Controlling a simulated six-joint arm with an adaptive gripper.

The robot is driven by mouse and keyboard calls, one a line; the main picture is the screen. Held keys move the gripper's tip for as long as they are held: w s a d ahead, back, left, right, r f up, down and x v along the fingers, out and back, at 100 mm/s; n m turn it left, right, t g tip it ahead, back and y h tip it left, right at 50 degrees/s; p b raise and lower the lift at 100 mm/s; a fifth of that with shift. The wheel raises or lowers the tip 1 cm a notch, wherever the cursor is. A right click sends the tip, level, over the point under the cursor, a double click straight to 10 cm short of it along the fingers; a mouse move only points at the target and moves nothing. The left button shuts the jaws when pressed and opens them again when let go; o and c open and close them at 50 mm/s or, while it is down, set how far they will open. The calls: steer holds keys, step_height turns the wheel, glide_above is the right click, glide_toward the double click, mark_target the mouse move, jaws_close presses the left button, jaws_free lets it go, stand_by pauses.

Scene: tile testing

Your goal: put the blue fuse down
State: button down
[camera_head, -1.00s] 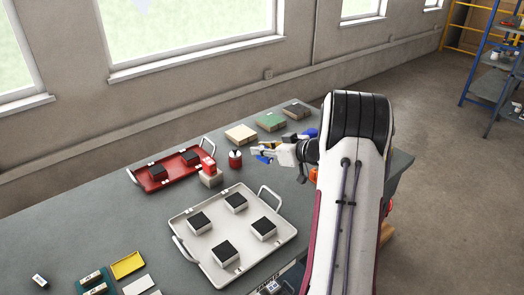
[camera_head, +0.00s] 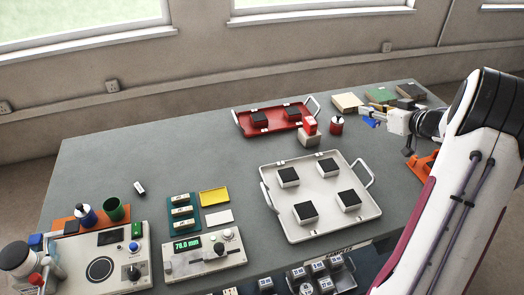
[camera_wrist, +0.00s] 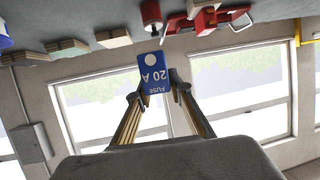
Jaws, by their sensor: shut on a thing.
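My gripper (camera_head: 368,113) is shut on the blue fuse (camera_head: 368,122), at the far right part of the table. In the wrist view the blue fuse (camera_wrist: 153,70) shows its "FUSE 20 A" label and a white dot, pinched between the two fingertips (camera_wrist: 158,92). The fuse is held in the air, with window and wall behind it in the wrist view. In the head view it is just right of a small red and black container (camera_head: 336,125).
A red tray (camera_head: 280,130) with black-topped blocks lies at the back. A white tray (camera_head: 322,228) with several such blocks lies in front. Wood, green and dark tiles (camera_head: 381,97) lie beyond my gripper. A gauge box (camera_head: 205,258) stands front left. The grey table (camera_head: 130,165) is clear at back left.

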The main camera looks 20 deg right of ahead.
steer(key=w+a+r+n+g+y, duration=0.15)
steer(key=w+a+n+y, duration=0.35)
steer(key=a, duration=1.1)
steer(key=w+a+n+g+y, duration=0.25)
steer(key=w+a, duration=0.45)
steer(key=a, duration=1)
steer(key=shift+s+d+f, duration=0.1)
steer(key=shift+f, duration=1.25)
steer(key=shift+s+d+f, duration=0.1)
steer(key=shift+f, duration=1.25)
steer(key=shift+f, duration=3.1)
steer(key=shift+f, duration=1.9)
steer(key=shift+f, duration=0.15)
